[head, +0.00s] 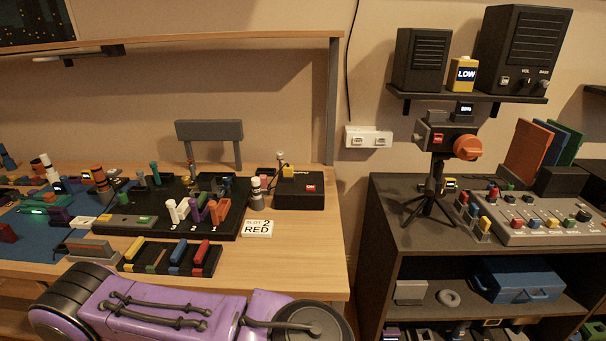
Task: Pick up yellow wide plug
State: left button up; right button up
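A black slotted tray (163,268) lies near the front of the wooden table and holds coloured plugs side by side. A yellow plug (135,247) is at its left end, beside green, blue and red ones. A smaller yellow block (288,172) sits on a black box at the back right of the table. Another yellow piece (484,225) stands in a small holder on the dark cabinet. I cannot tell the plugs' widths for sure at this size. Neither of my grippers is in view. A purple arm part with dark cables crosses the bottom left, in front of the table.
A black board (130,225) with upright coloured pegs and numbered slots lies behind the tray. The table's front right is clear. The dark cabinet (385,215) stands right, with a mixer panel (535,232) and small tripod.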

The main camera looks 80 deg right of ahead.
aim_at(288, 169)
jog(key=z, duration=1.7)
